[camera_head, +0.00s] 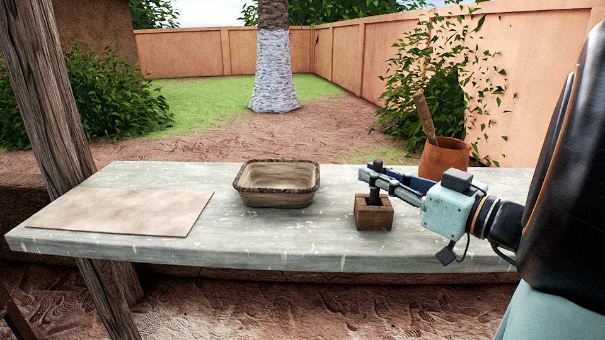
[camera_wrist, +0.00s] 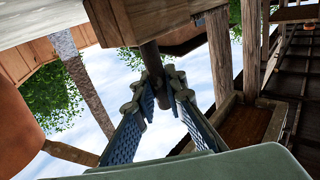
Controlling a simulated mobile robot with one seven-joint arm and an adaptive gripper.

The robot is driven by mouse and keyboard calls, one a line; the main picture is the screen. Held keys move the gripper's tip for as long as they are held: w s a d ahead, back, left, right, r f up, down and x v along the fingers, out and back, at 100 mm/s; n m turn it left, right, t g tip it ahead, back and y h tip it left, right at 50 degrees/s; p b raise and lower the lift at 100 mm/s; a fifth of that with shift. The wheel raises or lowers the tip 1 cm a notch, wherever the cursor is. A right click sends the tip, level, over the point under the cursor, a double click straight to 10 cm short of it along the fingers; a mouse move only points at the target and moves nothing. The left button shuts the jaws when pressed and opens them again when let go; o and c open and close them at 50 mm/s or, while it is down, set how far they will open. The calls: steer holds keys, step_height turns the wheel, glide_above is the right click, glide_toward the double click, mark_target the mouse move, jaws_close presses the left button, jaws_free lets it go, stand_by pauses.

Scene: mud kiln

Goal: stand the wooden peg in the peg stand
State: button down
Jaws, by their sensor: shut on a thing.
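The wooden peg (camera_head: 374,196) is dark and roughly upright in the head view, with its lower end at the top of the peg stand (camera_head: 374,217), a small brown wooden block on the table. My gripper (camera_head: 372,177) is shut on the peg's upper part, just above the stand, reaching in from the right. In the wrist view the gripper (camera_wrist: 156,86) has a finger on each side of the peg (camera_wrist: 151,58), which runs up to the block of the stand (camera_wrist: 165,18). The hole is hidden, so I cannot tell how deep the peg sits.
A rectangular rimmed basin (camera_head: 277,199) stands left of the stand on the pale table (camera_head: 335,245). A flat tan board (camera_head: 120,212) lies at the left. A clay pot (camera_head: 443,160) holding a stick stands behind my gripper. Table between basin and stand is clear.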

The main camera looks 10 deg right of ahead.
steer(key=c, duration=1.9)
jaws_free()
steer(key=v, duration=1.2)
